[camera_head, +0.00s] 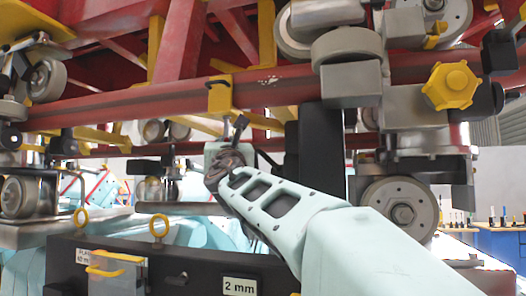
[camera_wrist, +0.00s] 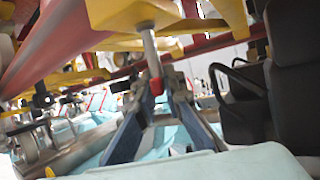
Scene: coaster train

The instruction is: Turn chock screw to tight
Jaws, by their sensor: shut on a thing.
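A grey rod (camera_wrist: 149,50) with a red lower end (camera_wrist: 156,86) hangs from a yellow bracket in the wrist view. I take it to be the chock screw, but its label or marks do not show. My gripper (camera_wrist: 160,84) has its two fingers on either side of the red end and is shut on it. In the head view my gripper (camera_head: 222,165) reaches up under the red rail, below the yellow bracket (camera_head: 220,95). The jaws are dark and small there, and the screw is mostly hidden by them. How tight the screw is cannot be told.
A yellow star knob (camera_head: 451,86) sits on the wheel assembly at the right. A black upright (camera_head: 318,150) stands close right of my gripper. A dark beam with a "2 mm" label (camera_head: 239,287) and yellow rings (camera_head: 159,226) lies below. The red rail (camera_head: 170,104) is overhead.

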